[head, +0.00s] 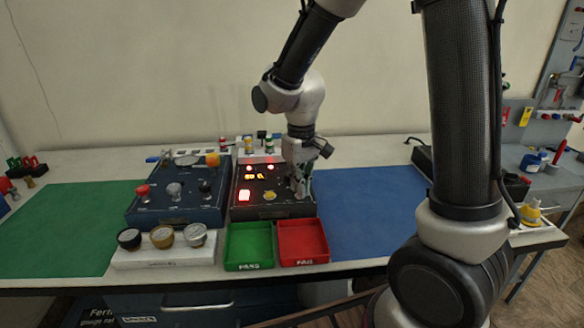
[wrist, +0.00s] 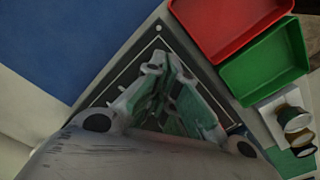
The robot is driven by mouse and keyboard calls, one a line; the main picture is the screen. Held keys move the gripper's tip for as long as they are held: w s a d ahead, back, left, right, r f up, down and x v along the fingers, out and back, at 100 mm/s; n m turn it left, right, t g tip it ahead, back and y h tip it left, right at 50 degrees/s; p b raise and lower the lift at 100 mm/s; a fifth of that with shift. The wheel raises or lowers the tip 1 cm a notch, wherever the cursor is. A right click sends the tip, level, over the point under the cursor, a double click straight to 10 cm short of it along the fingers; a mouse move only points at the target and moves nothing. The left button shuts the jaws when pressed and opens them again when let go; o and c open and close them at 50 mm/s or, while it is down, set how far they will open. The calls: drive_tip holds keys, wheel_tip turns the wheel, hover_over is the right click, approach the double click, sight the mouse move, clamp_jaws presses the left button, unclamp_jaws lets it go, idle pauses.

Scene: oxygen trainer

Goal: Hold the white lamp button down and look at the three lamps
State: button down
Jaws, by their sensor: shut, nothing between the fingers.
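The dark lamp box (head: 275,211) stands in the middle of the bench. I cannot tell for sure which of these are the three lamps. My gripper (head: 300,193) is shut and empty, pointing down at the right part of the box's top. It also shows in the wrist view (wrist: 160,68), over the dark panel (wrist: 147,45). The white button is not visible; my fingers may hide it. I cannot tell whether the fingertips touch the panel.
A green PASS tray (head: 249,266) and a red FAIL tray (head: 302,263) sit in front of the box. A blue box with knobs (head: 150,217) stands at left, with gauges on a white block (head: 160,258) before it. The blue mat (head: 370,215) at right is clear.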

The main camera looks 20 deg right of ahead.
drive_tip(key=shift+r, duration=3.15)
drive_tip(key=s, duration=0.1)
drive_tip(key=s+d, duration=0.1)
drive_tip(key=shift+s+f+g, duration=0.3)
drive_tip(key=shift+s+f, duration=0.05)
drive_tip(key=s+d+r+m+t, duration=0.3)
drive_tip(key=s+d+r+t, duration=0.2)
drive_tip(key=s+d+r, duration=0.5)
drive_tip(key=s+d, duration=0.4)
drive_tip(key=s, duration=0.1)
drive_tip(key=shift+s+r+m, duration=0.15)
drive_tip(key=shift+r+m, duration=0.15)
drive_tip(key=shift+m, duration=0.1)
drive_tip(key=shift+a, duration=0.15)
